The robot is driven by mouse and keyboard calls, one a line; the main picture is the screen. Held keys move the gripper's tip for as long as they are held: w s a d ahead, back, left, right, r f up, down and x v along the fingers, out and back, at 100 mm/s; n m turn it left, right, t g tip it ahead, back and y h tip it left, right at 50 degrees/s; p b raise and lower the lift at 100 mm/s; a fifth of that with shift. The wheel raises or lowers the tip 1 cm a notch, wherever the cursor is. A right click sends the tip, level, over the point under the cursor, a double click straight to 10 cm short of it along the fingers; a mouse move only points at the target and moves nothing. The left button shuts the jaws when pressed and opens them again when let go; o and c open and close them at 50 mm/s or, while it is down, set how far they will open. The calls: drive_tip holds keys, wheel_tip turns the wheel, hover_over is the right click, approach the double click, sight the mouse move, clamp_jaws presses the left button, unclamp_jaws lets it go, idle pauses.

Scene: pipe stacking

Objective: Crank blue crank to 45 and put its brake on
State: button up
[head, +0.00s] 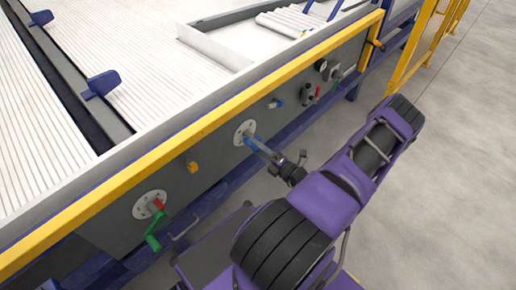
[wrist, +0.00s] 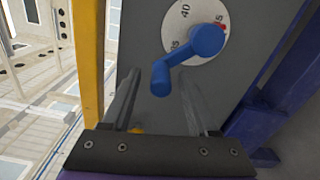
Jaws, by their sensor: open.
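The blue crank (wrist: 202,44) is on a white round dial (wrist: 176,17) on the grey panel in the wrist view. Its arm points down-left and ends in a rounded handle. "40" is readable on the dial; other figures are partly covered, with a small red mark at its right edge. My gripper (wrist: 160,84) is open, its two fingers either side of the handle end; whether they touch it I cannot tell. In the head view, the dial (head: 245,132) shows in the panel's middle, with my gripper (head: 262,150) in front. I cannot tell which part is the brake.
A green crank (head: 153,241) with a red part stands on another dial (head: 149,204) at lower left. A yellow knob (head: 193,167) and a small blue knob (head: 278,103) flank the middle dial. A yellow rail (head: 150,160) runs above the panel.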

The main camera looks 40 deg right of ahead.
drive_tip(key=shift+s, duration=0.15)
drive_tip(key=s+d, duration=0.1)
drive_tip(key=s, duration=1.6)
drive_tip(key=shift+d, duration=0.15)
